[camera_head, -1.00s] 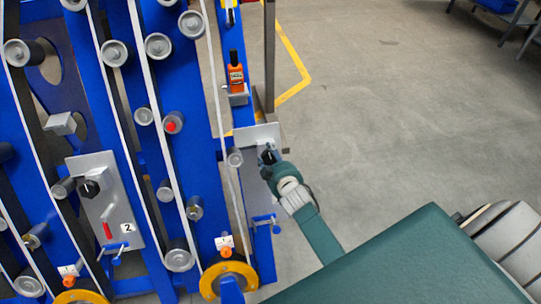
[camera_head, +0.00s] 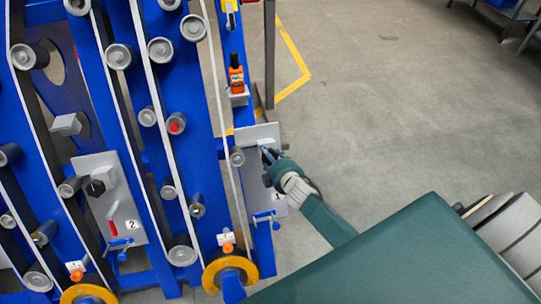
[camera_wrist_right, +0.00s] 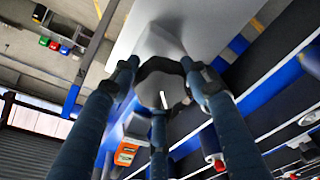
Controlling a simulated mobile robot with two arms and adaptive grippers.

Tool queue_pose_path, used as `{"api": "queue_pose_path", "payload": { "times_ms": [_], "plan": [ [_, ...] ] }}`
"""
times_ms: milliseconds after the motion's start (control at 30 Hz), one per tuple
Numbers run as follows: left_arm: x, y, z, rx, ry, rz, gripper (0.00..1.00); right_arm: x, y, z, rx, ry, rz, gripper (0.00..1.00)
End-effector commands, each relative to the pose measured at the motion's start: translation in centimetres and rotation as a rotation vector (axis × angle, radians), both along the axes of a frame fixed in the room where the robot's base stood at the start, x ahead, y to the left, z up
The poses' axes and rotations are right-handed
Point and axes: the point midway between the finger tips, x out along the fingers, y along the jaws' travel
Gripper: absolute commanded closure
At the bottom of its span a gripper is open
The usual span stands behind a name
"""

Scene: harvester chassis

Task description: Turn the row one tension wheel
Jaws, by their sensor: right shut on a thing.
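The row one panel (camera_head: 252,178) is a light grey plate with a label "1" at the right edge of the blue machine. My right gripper (camera_head: 268,157) reaches it from the lower right and covers its wheel in the head view. In the right wrist view, the row one tension wheel (camera_wrist_right: 160,66) is a black knob with a white mark near it. The three dark blue fingers of my right gripper (camera_wrist_right: 160,82) are closed around it. My left gripper is in neither view.
A second panel (camera_head: 128,208), labelled "2", carries another black knob (camera_head: 95,187) and a red lever. An orange device (camera_head: 236,78) stands above the row one panel. Belts and rollers fill the left. Open floor lies to the right.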

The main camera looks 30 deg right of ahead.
Motion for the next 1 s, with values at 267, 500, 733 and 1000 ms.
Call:
{"api": "queue_pose_path", "payload": {
  "times_ms": [267,500,733,1000],
  "plan": [
    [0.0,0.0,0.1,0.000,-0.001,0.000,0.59,0.1,0.5,0.2,-0.006,-0.003,0.013,0.81],
    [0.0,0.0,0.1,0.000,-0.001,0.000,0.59,0.1,0.5,0.2,-0.005,-0.003,0.013,0.45],
    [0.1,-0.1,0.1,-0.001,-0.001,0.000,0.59,0.1,0.3,0.1,-0.007,0.000,0.009,0.36],
    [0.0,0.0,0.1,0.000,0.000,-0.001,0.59,-1.1,0.2,0.4,-0.008,0.002,0.008,0.36]
  ]
}}
